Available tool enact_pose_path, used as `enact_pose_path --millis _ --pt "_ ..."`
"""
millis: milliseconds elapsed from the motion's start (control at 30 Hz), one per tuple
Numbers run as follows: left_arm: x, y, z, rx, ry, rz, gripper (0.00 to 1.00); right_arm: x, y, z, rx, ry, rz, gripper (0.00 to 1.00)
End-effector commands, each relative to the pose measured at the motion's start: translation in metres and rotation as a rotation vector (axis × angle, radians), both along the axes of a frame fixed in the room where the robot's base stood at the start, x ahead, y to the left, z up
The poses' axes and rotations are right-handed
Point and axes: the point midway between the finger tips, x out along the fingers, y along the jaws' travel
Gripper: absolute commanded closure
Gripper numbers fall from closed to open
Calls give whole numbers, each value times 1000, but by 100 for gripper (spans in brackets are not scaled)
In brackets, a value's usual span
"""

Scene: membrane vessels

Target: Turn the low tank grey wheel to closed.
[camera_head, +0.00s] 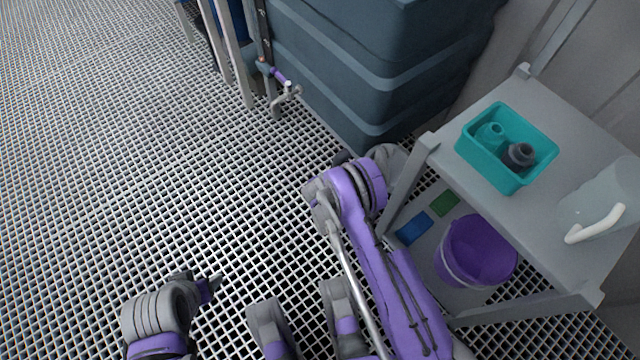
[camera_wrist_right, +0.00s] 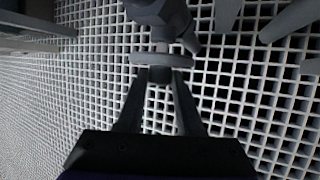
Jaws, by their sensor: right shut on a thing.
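In the right wrist view, the grey wheel (camera_wrist_right: 147,59) is a flat disc seen nearly edge-on, on a stem below a dark grey valve body (camera_wrist_right: 160,12). My right gripper (camera_wrist_right: 160,74) reaches up to it with a finger on either side, shut on the wheel. In the head view my right arm reaches to the lower corner of the large blue-grey tank (camera_head: 365,75). Its own links hide the right gripper and the wheel there. My left gripper (camera_head: 207,287) is low on the left, over the grating and away from the tank; its jaw gap is unclear.
A grey stand (camera_head: 505,95) right of my right arm carries a teal bin (camera_head: 490,177) with fittings and a translucent jug (camera_head: 600,195). A purple bucket (camera_head: 475,250) sits on its lower level. A small tap (camera_head: 284,97) juts out left of the tank. Grating at left is clear.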

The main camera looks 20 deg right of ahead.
Motion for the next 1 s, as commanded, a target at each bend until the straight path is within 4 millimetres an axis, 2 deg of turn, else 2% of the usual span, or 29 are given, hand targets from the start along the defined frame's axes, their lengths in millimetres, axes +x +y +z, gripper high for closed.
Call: enact_pose_path --millis 400,867,900,1000 --pt "0 0 -1 0 0 0 34 -3 -1 -2 54 -155 0 100" --pt "0 0 -1 0 0 0 34 -3 -1 -2 58 -168 0 100" --pt "0 0 -1 0 0 0 34 -3 -1 -2 58 -168 0 59" --pt "0 0 -1 0 0 0 34 -3 -1 -2 58 -167 -1 41"
